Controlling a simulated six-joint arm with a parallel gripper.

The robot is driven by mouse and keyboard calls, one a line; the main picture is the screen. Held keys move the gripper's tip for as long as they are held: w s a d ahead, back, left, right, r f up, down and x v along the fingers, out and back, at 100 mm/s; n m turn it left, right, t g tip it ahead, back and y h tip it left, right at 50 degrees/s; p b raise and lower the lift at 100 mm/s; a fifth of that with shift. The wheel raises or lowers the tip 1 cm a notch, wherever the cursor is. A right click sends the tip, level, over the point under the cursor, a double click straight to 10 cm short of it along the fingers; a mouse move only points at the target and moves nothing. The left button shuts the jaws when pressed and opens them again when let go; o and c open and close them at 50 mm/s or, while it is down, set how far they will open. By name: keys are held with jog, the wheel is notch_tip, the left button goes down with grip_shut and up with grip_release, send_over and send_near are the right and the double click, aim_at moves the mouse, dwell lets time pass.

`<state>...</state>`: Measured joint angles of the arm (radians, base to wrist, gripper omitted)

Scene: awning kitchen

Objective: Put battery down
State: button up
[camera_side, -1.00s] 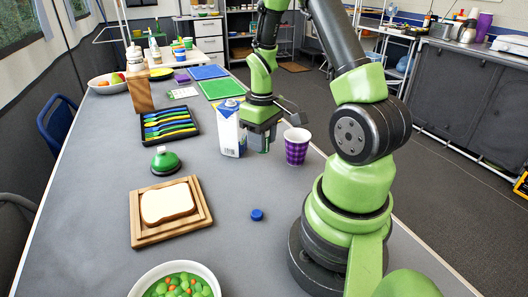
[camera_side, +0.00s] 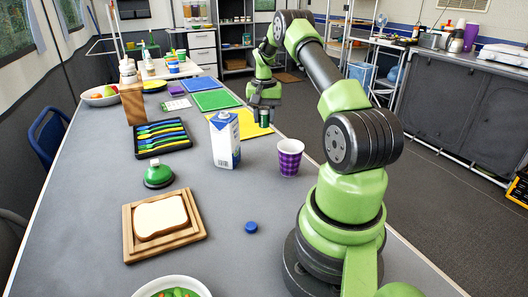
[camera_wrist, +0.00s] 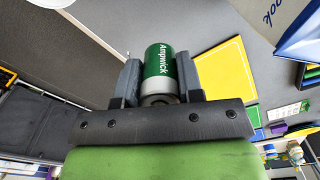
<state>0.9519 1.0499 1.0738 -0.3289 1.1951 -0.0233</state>
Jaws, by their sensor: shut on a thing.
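The battery (camera_wrist: 158,62) is a green and silver cylinder marked "Ampwick". In the wrist view it sits between the two fingers of my gripper (camera_wrist: 159,82), which is shut on it. In the side view my gripper (camera_side: 264,106) is at the far right part of the table, and the battery (camera_side: 264,118) shows below it, close to the right edge of the yellow mat (camera_side: 248,131). I cannot tell whether the battery touches the table. In the wrist view the yellow mat (camera_wrist: 225,70) lies to the right of the battery.
A milk carton (camera_side: 225,140) and a purple checked cup (camera_side: 289,158) stand nearer. Green (camera_side: 215,100) and blue (camera_side: 199,84) mats lie beyond the yellow one. A cutlery tray (camera_side: 162,138) is at left. The table's right edge is close to my gripper.

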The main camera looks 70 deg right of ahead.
aim_at(264, 153)
notch_tip(264, 153, down, 9)
jog(key=shift+f, duration=0.15)
jog(key=shift+f, duration=0.15)
jog(key=o, duration=1)
jog(key=shift+c, duration=0.2)
